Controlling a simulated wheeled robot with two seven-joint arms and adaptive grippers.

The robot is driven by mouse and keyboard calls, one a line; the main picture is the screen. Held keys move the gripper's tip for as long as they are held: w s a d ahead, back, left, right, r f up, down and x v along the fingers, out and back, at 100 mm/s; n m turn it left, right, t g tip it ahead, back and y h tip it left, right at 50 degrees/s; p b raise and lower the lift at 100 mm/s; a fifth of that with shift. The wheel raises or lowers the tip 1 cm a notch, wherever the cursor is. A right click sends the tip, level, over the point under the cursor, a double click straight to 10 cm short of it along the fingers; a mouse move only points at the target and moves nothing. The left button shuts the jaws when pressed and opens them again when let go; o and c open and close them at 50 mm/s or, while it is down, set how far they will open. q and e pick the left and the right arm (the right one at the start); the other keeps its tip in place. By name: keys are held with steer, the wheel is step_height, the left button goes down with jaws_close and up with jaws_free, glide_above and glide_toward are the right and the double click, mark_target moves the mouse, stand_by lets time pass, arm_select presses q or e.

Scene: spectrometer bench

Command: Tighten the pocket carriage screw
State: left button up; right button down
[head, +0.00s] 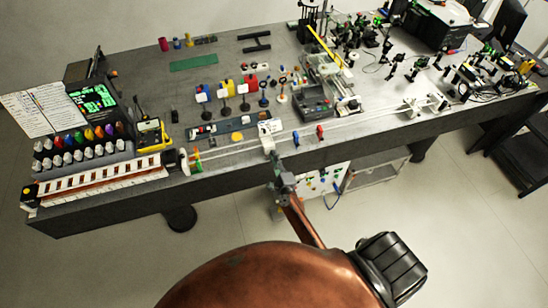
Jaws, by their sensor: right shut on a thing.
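A long pale rail (345,125) runs along the front of the bench. A small white carriage (266,128) sits on it near the middle of the bench's front edge; I take it for the pocket carriage. My right gripper (272,160) reaches up from below to the carriage's near side. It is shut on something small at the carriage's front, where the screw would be. The fingers hide the screw, and its turn cannot be made out. My left gripper is not in view.
Blue (295,138) and red (320,131) small pieces stand on the rail right of the carriage. A grey device (315,101) stands behind. A long slotted white rack (95,187) and a row of coloured bottles lie left. Floor is clear in front.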

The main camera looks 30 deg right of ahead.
steer(key=c, duration=2)
jaws_free()
steer(key=shift+o, duration=0.2)
steer(key=v, duration=1.2)
steer(key=shift+f, duration=0.1)
steer(key=s+a+f+n+g+y+b, duration=0.15)
steer(key=s+f+n, duration=0.3)
steer(key=f, duration=0.75)
steer(key=s+a+f+n+g+y+b, duration=0.1)
steer(key=s+f+n+g+y+b, duration=0.25)
steer(key=f, duration=0.75)
steer(key=s+a+f+n+g+b, duration=0.15)
steer(key=s+f+n, duration=0.4)
steer(key=f, duration=0.65)
steer(key=s+d+f+n+g+b, duration=0.1)
steer(key=s+f+n+g, duration=0.2)
steer(key=s+f, duration=0.4)
steer(key=s+d+f+n+g+b, duration=0.1)
steer(key=s+f+n+g, duration=0.2)
steer(key=s, duration=1.1)
steer(key=s+d+f+n+g+b, duration=0.1)
steer(key=s+f+n+g, duration=0.3)
steer(key=s+f, duration=0.7)
steer(key=shift+s+f+n+h+b, duration=0.4)
steer(key=shift+f+n+b, duration=0.25)
steer(key=shift+n, duration=0.5)
